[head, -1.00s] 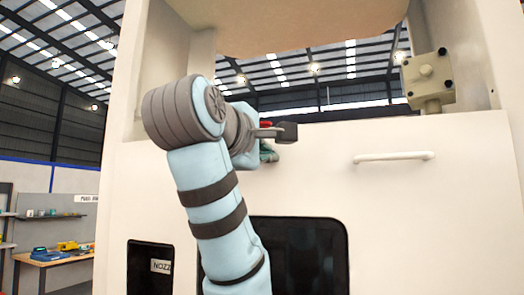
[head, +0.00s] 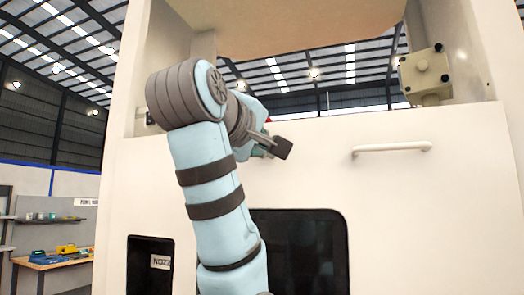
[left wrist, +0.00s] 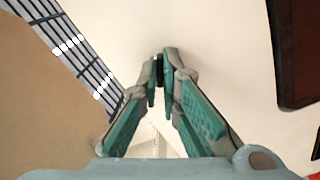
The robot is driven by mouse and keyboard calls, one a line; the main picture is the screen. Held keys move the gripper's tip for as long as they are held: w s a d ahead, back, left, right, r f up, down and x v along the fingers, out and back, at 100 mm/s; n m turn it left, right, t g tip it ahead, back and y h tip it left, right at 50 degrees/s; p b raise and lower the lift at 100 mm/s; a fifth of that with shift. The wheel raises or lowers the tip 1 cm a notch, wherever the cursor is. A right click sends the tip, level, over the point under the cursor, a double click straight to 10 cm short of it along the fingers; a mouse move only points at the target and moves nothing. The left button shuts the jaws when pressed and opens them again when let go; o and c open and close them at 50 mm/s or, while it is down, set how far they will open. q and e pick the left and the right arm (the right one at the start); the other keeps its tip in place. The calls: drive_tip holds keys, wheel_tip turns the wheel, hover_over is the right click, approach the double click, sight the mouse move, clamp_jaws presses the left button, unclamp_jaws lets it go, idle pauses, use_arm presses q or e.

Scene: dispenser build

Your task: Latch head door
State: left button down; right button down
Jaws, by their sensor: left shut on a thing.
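The white front panel of the dispenser (head: 400,200) fills the middle of the head view and carries a white bar handle (head: 392,147). I cannot tell for certain which part is the head door. A dark block (head: 283,148), apparently the grip of a latch lever, sits tilted in front of the panel, left of the bar handle. My left gripper (head: 268,146) is at this block, partly hidden behind my wrist. In the left wrist view my teal fingers (left wrist: 160,85) close at their tips on a small dark piece (left wrist: 160,69). My right gripper is not in view.
A beige box with dark knobs (head: 425,73) stands on the ledge at the upper right. A dark window (head: 305,250) and a dark recess with a label (head: 150,268) are below. A workbench (head: 50,262) stands far left. The panel around the bar handle is clear.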

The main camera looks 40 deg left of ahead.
use_arm(q)
drive_tip(key=m+b, duration=0.2)
drive_tip(key=m, duration=0.4)
drive_tip(key=shift+f, duration=0.1)
drive_tip(key=m+b, duration=0.1)
drive_tip(key=m, duration=0.5)
drive_tip(key=shift+m, duration=0.3)
drive_tip(key=c, duration=1.8)
unclamp_jaws()
drive_tip(key=shift+a, duration=0.1)
